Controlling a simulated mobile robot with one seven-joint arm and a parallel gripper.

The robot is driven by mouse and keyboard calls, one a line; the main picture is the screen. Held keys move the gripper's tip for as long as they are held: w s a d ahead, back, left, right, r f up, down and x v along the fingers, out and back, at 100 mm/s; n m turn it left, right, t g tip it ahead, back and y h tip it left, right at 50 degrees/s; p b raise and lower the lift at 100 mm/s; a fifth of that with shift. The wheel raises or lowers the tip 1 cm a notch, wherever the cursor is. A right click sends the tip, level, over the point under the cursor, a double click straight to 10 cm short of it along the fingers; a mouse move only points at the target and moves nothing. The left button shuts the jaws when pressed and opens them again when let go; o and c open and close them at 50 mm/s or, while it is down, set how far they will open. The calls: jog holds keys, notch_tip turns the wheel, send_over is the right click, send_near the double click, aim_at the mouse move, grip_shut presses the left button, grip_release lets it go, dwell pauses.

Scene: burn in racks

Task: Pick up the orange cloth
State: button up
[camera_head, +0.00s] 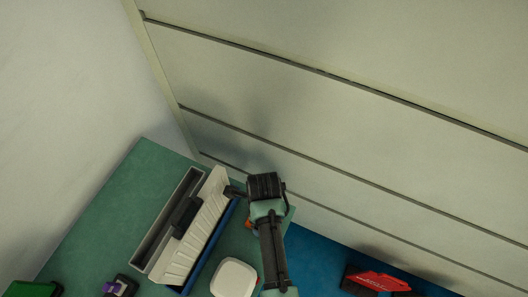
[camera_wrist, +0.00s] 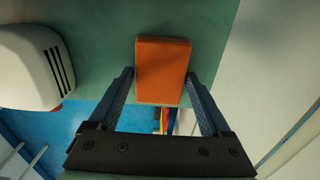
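The orange cloth (camera_wrist: 163,70) is a flat, folded-looking block on the green surface, upper middle in the wrist view. My gripper (camera_wrist: 160,77) is open, with one dark finger at each side of the cloth in the picture. The fingertips appear close to its left and right edges. I cannot tell whether they touch it or are still above it. In the head view my gripper (camera_head: 235,191) is mostly hidden by my wrist, and only a small orange patch shows beside my arm, too small to identify.
A white rounded object (camera_head: 234,278) stands near my arm; a white slotted body (camera_wrist: 32,66) is left in the wrist view. A grey tray-like unit (camera_head: 185,225) lies left of my gripper on the green table (camera_head: 112,205). A pale panelled wall (camera_head: 330,125) rises close behind.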

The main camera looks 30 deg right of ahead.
jog(key=c, duration=0.8)
notch_tip(320, 180, up, 10)
jog(key=shift+r, duration=0.1)
jog(key=shift+c, duration=0.2)
jog(key=o, duration=0.8)
jog(key=c, duration=0.7)
jog(key=shift+o, duration=0.2)
jog(key=shift+s, duration=0.1)
